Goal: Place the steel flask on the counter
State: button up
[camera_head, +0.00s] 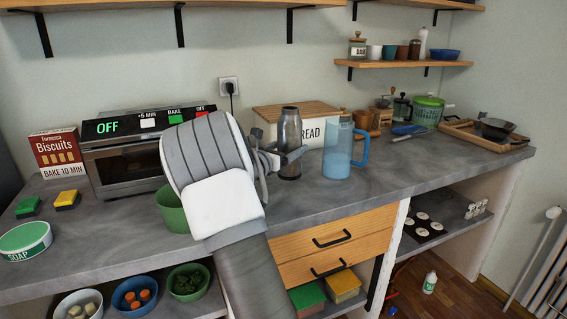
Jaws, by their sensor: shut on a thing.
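The steel flask (290,132) is upright, grey with a dark cap, near the middle of the view. My gripper (284,155) is shut on it, with its fingers at the flask's middle. My white and grey wrist hides part of the gripper. The flask's base shows against the grey counter (335,199); I cannot tell whether it touches the surface or is slightly above it.
A blue pitcher (338,150) stands close to the right of the flask. A bread box (300,112) is behind it. A green bowl (173,209) and toaster oven (118,168) are to the left. The counter's front strip right of my arm is clear.

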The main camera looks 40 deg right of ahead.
jog(key=shift+w+a+f, duration=0.1)
jog(key=shift+w+f, duration=0.25)
jog(key=shift+w, duration=0.3)
jog(key=shift+w+f, duration=0.3)
jog(key=shift+w, duration=0.3)
notch_tip(320, 180, down, 4)
jog(key=shift+f, duration=0.1)
jog(key=o, duration=1.5)
jog(key=shift+a, duration=0.15)
